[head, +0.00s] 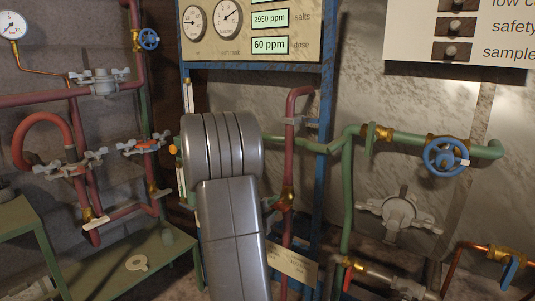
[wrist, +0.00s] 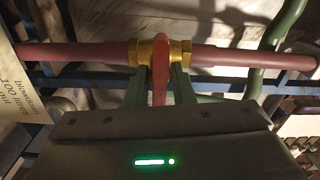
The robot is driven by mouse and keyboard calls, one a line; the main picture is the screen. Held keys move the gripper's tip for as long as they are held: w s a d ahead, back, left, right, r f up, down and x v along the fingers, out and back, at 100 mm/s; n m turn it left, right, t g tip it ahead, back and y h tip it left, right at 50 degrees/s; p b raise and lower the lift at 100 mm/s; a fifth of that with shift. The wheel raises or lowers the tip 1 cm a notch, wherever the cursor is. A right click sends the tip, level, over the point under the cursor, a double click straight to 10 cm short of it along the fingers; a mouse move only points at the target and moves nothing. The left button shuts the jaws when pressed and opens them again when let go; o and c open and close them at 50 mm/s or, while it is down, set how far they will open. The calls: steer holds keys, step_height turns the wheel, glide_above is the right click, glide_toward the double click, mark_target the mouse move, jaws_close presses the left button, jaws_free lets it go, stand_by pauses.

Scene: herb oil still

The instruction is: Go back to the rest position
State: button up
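In the wrist view, my gripper (wrist: 160,72) points at a brass valve (wrist: 180,53) on a dark red pipe (wrist: 225,56). Its two green fingers stand on either side of the valve's red lever (wrist: 160,85). A narrow gap seems to show between the lever and each finger, so the gripper looks open around it. In the head view, my grey arm rises in the middle and hides the gripper. The brass valve (head: 287,199) shows partly on the upright red pipe (head: 291,150), just right of my arm.
A blowdown sign (wrist: 12,95) is close at left in the wrist view. Green pipe (head: 345,200) and a blue-wheeled valve (head: 446,156) are to the right in the head view. A green bench (head: 115,270) and red pipes (head: 40,97) are at left. A gauge panel (head: 290,50) hangs above.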

steer(key=shift+d+r+n+p, duration=0.15)
steer(key=shift+n+p, duration=0.8)
steer(key=shift+p, duration=0.55)
steer(key=shift+a+r+n+p, duration=0.15)
steer(key=shift+n+p, duration=0.8)
steer(key=shift+p, duration=0.55)
steer(key=shift+d+f+n+p, duration=0.1)
steer(key=shift+f+n+p, duration=0.05)
steer(key=shift+n+p, duration=0.65)
